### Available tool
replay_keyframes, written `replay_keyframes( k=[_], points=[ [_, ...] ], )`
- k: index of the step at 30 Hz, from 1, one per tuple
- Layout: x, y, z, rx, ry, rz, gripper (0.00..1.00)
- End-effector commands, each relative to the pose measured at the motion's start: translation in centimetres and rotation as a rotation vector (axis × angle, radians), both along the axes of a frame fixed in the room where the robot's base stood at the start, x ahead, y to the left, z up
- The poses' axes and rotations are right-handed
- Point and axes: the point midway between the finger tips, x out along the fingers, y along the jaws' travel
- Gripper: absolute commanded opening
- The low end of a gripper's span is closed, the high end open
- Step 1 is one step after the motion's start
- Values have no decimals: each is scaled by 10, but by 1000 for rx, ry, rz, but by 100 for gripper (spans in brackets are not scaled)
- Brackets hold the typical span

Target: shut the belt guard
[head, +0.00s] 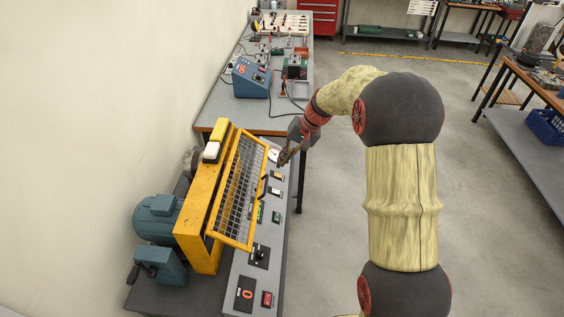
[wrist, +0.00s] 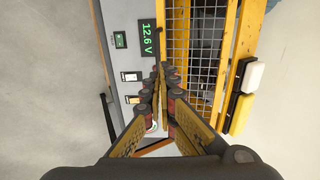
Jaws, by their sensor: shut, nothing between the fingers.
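The belt guard (head: 240,190) is a yellow frame with dark wire mesh, hinged on a yellow housing (head: 205,195). It stands swung out at an angle over the grey control panel. A dark handle (head: 263,190) sits on its outer edge. The guard's mesh (wrist: 204,50) fills the upper middle of the wrist view. My gripper (head: 283,160) is near the far end of the guard, beside its outer edge. In the wrist view its fingers (wrist: 161,70) are together and empty, close to the guard's edge; I cannot tell whether they touch it.
The control panel (head: 243,270) carries switches and a green 12.6 V display (wrist: 147,38). A blue-green motor (head: 155,217) is left of the housing. A workbench with a blue instrument (head: 251,78) stands beyond.

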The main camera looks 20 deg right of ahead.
Motion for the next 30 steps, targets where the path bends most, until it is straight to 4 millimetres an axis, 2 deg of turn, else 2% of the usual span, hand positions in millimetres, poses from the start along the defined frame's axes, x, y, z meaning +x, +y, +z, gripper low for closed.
replay_keyframes(
  k=[1,9,15,21,30],
  points=[
    [1,5,-11,1,5,2,0],
    [10,27,-58,0,4,2,0],
    [15,40,-85,-1,2,1,0],
    [18,46,-99,-1,0,0,0],
    [19,46,-100,-1,0,0,0]
  ],
)
